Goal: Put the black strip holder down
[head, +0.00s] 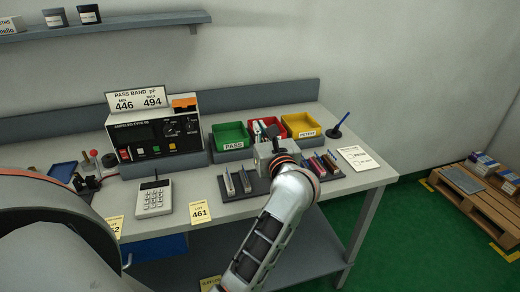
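Upright grey strips stand on a dark tray (257,187) left of my wrist. Several coloured strips (322,164) lie to its right. My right gripper is not in view.
The green PASS bin (232,142), red bin (296,122) and yellow RETEST bin (303,139) line the back. The bench front (345,197) right of my arm is bare.

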